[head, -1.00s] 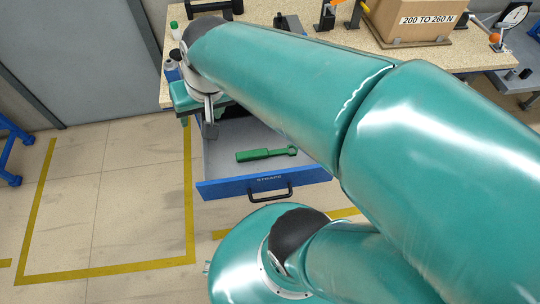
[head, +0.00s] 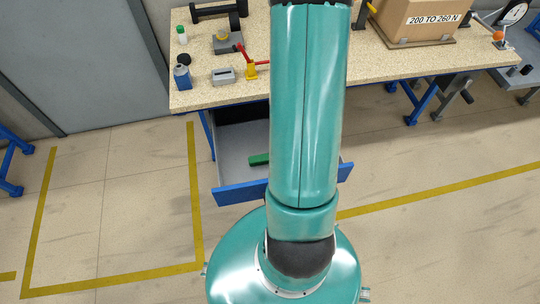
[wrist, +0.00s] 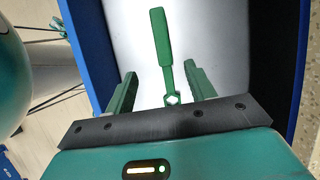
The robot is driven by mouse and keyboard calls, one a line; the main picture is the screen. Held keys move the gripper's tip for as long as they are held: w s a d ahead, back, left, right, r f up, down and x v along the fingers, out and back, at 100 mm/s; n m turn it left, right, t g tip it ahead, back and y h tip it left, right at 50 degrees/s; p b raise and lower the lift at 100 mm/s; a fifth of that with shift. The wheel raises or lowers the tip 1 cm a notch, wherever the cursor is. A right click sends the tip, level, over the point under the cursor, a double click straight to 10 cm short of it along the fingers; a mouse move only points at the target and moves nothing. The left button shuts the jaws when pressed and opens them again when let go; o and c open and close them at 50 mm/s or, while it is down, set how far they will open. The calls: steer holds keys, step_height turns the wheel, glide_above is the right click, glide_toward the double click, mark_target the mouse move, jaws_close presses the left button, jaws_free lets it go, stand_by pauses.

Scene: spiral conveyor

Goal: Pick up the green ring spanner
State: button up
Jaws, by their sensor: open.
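The green ring spanner (wrist: 161,40) lies in the open blue drawer (wrist: 282,113), seen in the wrist view. Its ring end (wrist: 172,99) points toward my gripper (wrist: 162,90) and shows between the two green fingers. The fingers are open and apart, one on each side of the spanner, and I see no contact. How far they are above it I cannot tell. In the head view only the handle end of the spanner (head: 259,159) shows; my arm hides the rest, and my gripper is hidden there too. The drawer front (head: 238,194) is partly covered by my arm.
The drawer sits under a speckled workbench (head: 205,98).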

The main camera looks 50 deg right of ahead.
glide_above(267, 156)
steer(key=s+d, duration=0.2)
step_height(267, 156, down, 8)
steer(key=shift+s+d+r, duration=0.1)
steer(key=shift+d+r, duration=0.05)
steer(key=shift+w+x, duration=0.15)
steer(key=shift+x, duration=1.4)
steer(key=shift+w+x, duration=0.15)
steer(key=shift+x, duration=1.45)
steer(key=shift+r, duration=0.1)
steer(key=shift+c, duration=0.4)
steer(key=c, duration=1.1)
